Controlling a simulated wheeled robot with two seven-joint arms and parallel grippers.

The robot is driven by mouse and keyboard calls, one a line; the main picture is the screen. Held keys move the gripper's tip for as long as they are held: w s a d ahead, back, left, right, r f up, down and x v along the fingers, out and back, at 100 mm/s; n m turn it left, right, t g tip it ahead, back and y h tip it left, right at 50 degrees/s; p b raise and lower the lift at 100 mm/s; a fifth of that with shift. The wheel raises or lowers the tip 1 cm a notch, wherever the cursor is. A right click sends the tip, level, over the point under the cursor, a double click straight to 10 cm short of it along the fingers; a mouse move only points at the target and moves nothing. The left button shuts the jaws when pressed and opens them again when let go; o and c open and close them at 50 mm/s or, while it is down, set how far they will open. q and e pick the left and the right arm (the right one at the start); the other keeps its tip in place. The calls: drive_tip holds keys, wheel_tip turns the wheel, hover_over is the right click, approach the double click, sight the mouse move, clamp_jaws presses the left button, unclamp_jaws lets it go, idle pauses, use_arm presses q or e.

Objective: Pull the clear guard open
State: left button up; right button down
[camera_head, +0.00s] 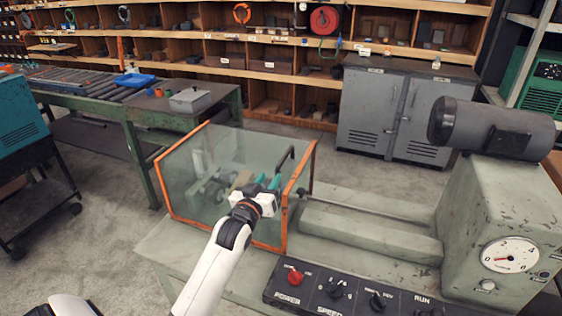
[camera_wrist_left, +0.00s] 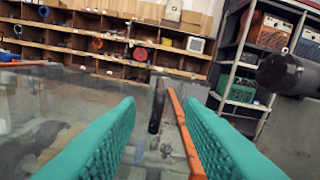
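The clear guard (camera_head: 195,165) is a see-through box with orange edges, standing on the left part of the machine bed. A dark bar handle (camera_head: 285,165) is on it near its right orange edge. My left gripper (camera_head: 267,181) has teal fingers and is open, close to the handle. In the left wrist view the handle (camera_wrist_left: 157,105) shows between the open fingers, apart from both, beside the orange edge (camera_wrist_left: 185,130). Grey parts behind the guard are blurred through the panel. My right gripper is not in view.
A control panel (camera_head: 340,294) with a red knob runs along the machine's front. The machine's headstock (camera_head: 500,225) with a gauge and dark motor (camera_head: 490,127) stands at the right. A green roller table (camera_head: 130,112) is at the back left. Open floor lies left of the machine.

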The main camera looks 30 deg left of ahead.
sight(281, 161)
use_arm(q)
drive_tip(key=p+x, duration=0.1)
drive_tip(key=x, duration=0.9)
drive_tip(key=shift+d+p, duration=0.1)
drive_tip(key=shift+p, duration=0.2)
drive_tip(key=shift+s, duration=0.1)
clamp_jaws()
